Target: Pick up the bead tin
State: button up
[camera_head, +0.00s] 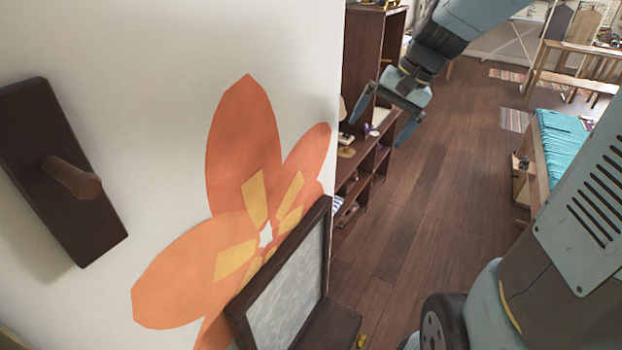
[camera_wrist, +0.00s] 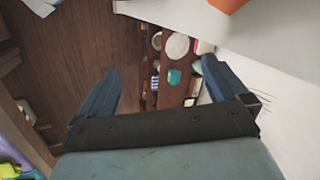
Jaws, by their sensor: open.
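I cannot tell for sure which item is the bead tin. Small items sit on the dark wooden shelf unit (camera_wrist: 161,66) between and beyond my fingers in the wrist view. They include a teal item (camera_wrist: 174,77), a pale round item (camera_wrist: 177,46) and a smaller round item (camera_wrist: 156,41). My gripper (camera_head: 383,119) is open and empty, with its fingers spread, in front of the shelf unit in the head view. It also shows in the wrist view (camera_wrist: 161,67), apart from these items. In the head view, a purple item (camera_head: 371,130) and a tan item (camera_head: 346,152) show on the shelf.
A white wall with an orange flower (camera_head: 243,125) stands at left, with a dark wall peg (camera_head: 72,178) and a framed panel (camera_head: 286,289) near me. The wooden floor (camera_head: 440,190) is clear at centre. A bench with a teal cover (camera_head: 560,145) stands at right.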

jog(key=w+a+f+m+y, duration=0.2)
jog(key=w+f+m+y, duration=0.2)
jog(key=w+f, duration=0.65)
jog(key=w+a+f+m+y, duration=0.3)
jog(key=w+f+m+y, duration=0.15)
jog(key=w+f, duration=0.6)
jog(key=w+d+f+m+t+y, duration=0.15)
jog(key=w+f+m+t, duration=0.35)
jog(key=f, duration=0.8)
jog(key=w+d+f+m+t, duration=0.35)
jog(key=w+f+m, duration=0.45)
jog(key=f, duration=0.4)
jog(key=x, duration=0.8)
jog(key=shift+s+a+r, duration=0.1)
jog(key=shift+s+a, duration=0.2)
jog(key=shift+a, duration=0.15)
jog(key=shift+n, duration=0.25)
jog(key=shift+r+x, duration=0.2)
jog(key=shift+x, duration=0.9)
jog(key=shift+r+x, duration=0.2)
jog(key=shift+x, duration=0.9)
jog(key=shift+w+a, duration=0.2)
jog(key=shift+a, duration=0.3)
